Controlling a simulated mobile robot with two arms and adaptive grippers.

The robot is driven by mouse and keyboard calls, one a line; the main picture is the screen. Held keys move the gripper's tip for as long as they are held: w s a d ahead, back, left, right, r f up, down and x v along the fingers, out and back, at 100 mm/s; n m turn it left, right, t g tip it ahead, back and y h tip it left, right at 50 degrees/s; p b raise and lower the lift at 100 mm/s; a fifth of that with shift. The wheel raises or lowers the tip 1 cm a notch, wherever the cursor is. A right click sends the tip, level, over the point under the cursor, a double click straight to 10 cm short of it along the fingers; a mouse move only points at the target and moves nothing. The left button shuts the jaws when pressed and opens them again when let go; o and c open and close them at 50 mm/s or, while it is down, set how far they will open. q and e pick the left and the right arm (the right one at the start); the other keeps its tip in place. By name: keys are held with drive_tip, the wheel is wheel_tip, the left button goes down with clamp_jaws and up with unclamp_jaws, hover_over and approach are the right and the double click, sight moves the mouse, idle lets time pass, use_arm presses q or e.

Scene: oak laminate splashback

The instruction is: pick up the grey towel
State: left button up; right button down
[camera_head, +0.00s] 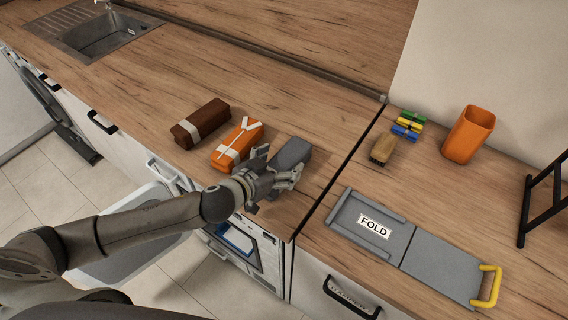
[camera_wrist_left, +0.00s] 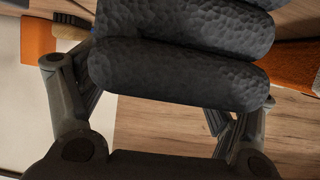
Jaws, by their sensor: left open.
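The grey towel (camera_head: 291,152) is a rolled or folded bundle on the wooden counter, at the right end of a row of bundles. In the left wrist view the towel (camera_wrist_left: 180,65) fills the upper middle, with thick dark grey folds. My left gripper (camera_head: 275,178) is at the towel's near end, and its fingers partly cover it. In the left wrist view the open fingers (camera_wrist_left: 155,110) stand on either side below the folds. I cannot tell whether they touch it. My right gripper is not in view.
An orange bundle (camera_head: 238,145) and a brown bundle (camera_head: 201,122) lie left of the towel. A brush (camera_head: 383,148), coloured clips (camera_head: 408,124) and an orange cup (camera_head: 468,135) stand to the right. A grey folding board (camera_head: 446,268) lies at the lower right. A sink (camera_head: 97,34) is far left.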

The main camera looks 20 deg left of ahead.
use_arm(q)
drive_tip(key=shift+c, duration=0.3)
drive_tip(key=c, duration=1.2)
drive_tip(key=shift+r, duration=0.15)
drive_tip(key=shift+r, duration=0.6)
drive_tip(key=s+a+r+b, duration=0.1)
drive_tip(key=a+r+b, duration=0.1)
drive_tip(key=a+r, duration=0.1)
drive_tip(key=s+a+r+b, duration=0.2)
drive_tip(key=a+r, duration=0.2)
drive_tip(key=a, duration=0.1)
drive_tip(key=s+a+r+b, duration=0.1)
drive_tip(key=a+r+b, duration=0.1)
drive_tip(key=a+r, duration=0.2)
drive_tip(key=shift+s+a+r, duration=0.25)
drive_tip(key=shift+s+a, duration=0.15)
drive_tip(key=shift+a, duration=0.15)
